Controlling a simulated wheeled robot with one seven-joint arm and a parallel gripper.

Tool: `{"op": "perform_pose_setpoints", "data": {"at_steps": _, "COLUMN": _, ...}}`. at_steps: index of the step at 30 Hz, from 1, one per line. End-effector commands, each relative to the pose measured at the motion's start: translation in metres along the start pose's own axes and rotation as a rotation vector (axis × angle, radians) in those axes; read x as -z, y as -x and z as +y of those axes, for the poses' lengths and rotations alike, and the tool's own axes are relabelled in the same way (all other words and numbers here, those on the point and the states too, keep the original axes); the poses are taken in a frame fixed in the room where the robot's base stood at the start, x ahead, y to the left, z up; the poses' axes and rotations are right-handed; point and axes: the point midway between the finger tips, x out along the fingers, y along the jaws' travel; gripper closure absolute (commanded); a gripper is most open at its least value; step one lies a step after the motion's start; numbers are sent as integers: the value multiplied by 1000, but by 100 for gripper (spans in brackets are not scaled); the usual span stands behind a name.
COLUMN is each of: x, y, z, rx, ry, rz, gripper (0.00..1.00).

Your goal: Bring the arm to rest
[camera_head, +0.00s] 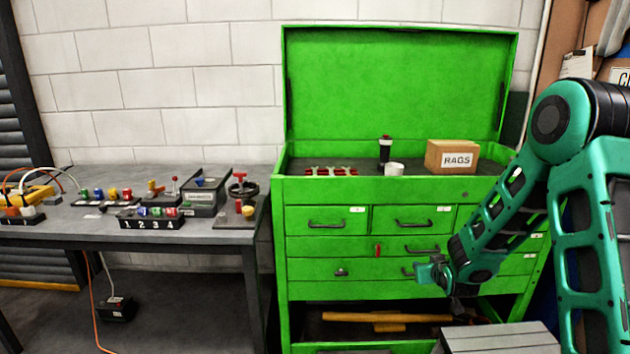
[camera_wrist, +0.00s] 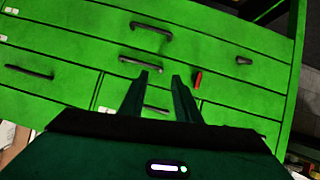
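My gripper (camera_head: 424,272) is at the end of my green arm, which reaches in from the right in the head view. It is in front of the drawers of a green tool chest (camera_head: 330,262). In the wrist view my gripper (camera_wrist: 160,80) shows two dark fingers apart with nothing between them. The drawer fronts (camera_wrist: 90,55) are beyond the fingertips, with dark handles and a small red piece (camera_wrist: 198,79). Whether the fingers touch the chest cannot be told, but they look clear of it.
A grey workbench (camera_head: 120,235) with small coloured parts stands at left. A grey box (camera_head: 500,338) is low at right, below my arm.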

Motion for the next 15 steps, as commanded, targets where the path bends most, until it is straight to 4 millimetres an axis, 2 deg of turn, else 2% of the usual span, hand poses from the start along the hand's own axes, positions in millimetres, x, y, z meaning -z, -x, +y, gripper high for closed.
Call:
{"op": "perform_pose_setpoints", "data": {"at_steps": 1, "x": 4, "y": 15, "z": 14, "rx": -18, "ry": 0, "rz": -39, "gripper": 70}}
{"op": "perform_pose_setpoints", "data": {"at_steps": 6, "x": -4, "y": 67, "z": 56, "rx": -75, "ry": -23, "rz": -202, "gripper": 70}}
{"op": "perform_pose_setpoints", "data": {"at_steps": 11, "x": -17, "y": 126, "z": 89, "rx": -128, "ry": -73, "rz": -353, "gripper": 70}}
{"op": "perform_pose_setpoints", "data": {"at_steps": 15, "x": -32, "y": 185, "z": 111, "rx": -168, "ry": -137, "rz": -483, "gripper": 70}}
